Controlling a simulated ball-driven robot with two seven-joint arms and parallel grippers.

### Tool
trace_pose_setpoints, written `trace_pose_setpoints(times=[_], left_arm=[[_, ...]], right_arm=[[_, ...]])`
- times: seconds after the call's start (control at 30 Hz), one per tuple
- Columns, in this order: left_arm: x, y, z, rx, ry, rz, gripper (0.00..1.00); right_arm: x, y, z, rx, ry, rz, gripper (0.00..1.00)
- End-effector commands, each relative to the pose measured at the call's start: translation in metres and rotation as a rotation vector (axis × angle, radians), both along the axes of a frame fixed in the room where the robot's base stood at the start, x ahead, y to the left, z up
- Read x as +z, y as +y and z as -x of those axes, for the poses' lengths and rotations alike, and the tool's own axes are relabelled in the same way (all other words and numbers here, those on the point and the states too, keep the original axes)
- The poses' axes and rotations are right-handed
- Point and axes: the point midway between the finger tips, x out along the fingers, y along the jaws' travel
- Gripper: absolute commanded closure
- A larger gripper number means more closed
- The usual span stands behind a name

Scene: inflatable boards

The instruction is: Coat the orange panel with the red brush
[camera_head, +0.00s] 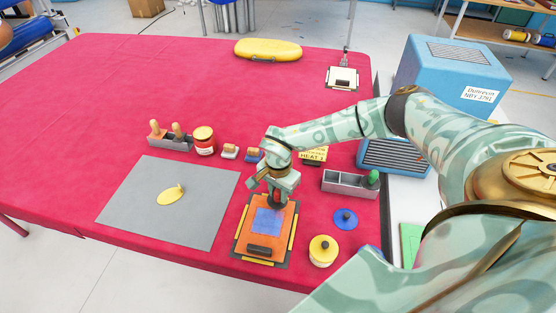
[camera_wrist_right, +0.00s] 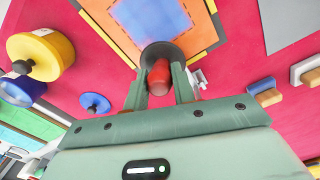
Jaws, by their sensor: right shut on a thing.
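The orange panel (camera_head: 245,229) lies on a dark board with yellow side strips, near the table's front edge. A blue square patch (camera_head: 267,221) is in its middle, and a dark block (camera_head: 264,250) is on its near part. My right gripper (camera_head: 276,194) is over the panel's far edge, shut on the red brush. In the right wrist view, the brush's red handle (camera_wrist_right: 159,77) stands between the two fingers, with a dark round head beyond it. The panel (camera_wrist_right: 201,20) and blue patch (camera_wrist_right: 150,18) show behind. I cannot tell whether the head touches the panel. My left gripper is out of view.
A grey mat (camera_head: 150,205) with a yellow oval tool is left of the panel. A yellow pot (camera_head: 322,251) and blue-based knob (camera_head: 345,219) are right. Left red cloth is largely clear.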

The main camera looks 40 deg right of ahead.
Motion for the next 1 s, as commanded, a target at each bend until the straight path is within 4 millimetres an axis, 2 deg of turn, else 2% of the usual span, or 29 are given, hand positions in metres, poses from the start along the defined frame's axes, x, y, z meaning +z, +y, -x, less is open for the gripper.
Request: trace_pose_setpoints(times=[0.5, 0.83, 1.0], left_arm=[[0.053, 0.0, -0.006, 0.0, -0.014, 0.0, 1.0], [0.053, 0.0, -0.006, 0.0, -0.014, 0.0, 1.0], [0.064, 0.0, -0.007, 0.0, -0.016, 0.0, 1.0]], right_arm=[[0.059, 0.0, 0.0, 0.0, -0.001, 0.001, 0.99], [0.059, 0.0, 0.0, 0.0, 0.0, 0.0, 0.99], [0.071, 0.0, 0.0, 0.0, -0.001, 0.0, 0.99]])
